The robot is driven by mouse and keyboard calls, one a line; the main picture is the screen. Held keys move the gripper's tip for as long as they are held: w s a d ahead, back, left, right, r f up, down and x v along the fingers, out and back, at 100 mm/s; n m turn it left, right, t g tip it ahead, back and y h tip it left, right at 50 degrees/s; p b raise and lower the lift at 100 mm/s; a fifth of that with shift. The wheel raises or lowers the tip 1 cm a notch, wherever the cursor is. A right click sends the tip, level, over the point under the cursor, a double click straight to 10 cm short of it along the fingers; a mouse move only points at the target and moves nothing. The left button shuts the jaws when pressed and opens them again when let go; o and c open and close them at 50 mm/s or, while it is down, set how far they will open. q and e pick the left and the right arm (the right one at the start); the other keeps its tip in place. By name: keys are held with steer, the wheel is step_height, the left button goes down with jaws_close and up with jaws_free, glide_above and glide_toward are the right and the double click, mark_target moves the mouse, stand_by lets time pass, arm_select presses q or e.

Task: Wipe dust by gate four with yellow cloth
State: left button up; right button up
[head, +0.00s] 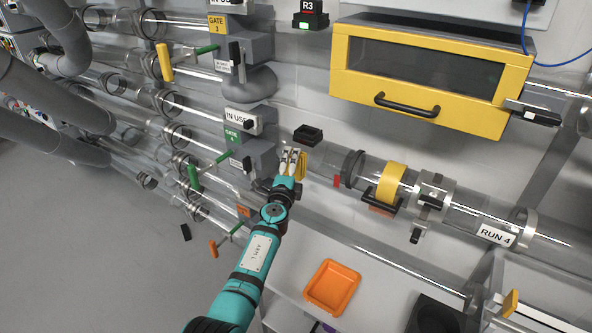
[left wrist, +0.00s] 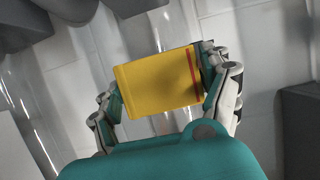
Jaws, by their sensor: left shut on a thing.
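My left gripper (head: 291,158) is shut on the yellow cloth (head: 302,166), a flat folded pad, just right of the gate four housing (head: 262,156). In the left wrist view the cloth (left wrist: 155,84) spans between the two fingers of the left gripper (left wrist: 165,95) and has a red stripe near its right edge. I cannot make out any dust; the arm and cloth cover part of that spot. My right gripper is not in view.
A clear tube (head: 465,222) marked "RUN 4" with a yellow band (head: 391,180) runs right of the gripper. A yellow cabinet (head: 352,82) hangs above. A small black box (head: 308,134) sits just above the gripper. An orange tray (head: 331,287) lies on the shelf below.

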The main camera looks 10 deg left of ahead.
arm_select(q)
steer(key=a, duration=0.1)
steer(key=w+a, duration=0.1)
steer(key=a, duration=0.1)
steer(key=shift+w+a+b, duration=0.1)
steer(key=shift+a+b, duration=0.1)
steer(key=shift+b, duration=0.1)
steer(key=s+a+p, duration=0.2)
steer(key=s+p, duration=0.1)
steer(key=s, duration=0.2)
steer(key=shift+s+p, duration=0.35)
stand_by(0.4)
steer(key=shift+s, duration=0.1)
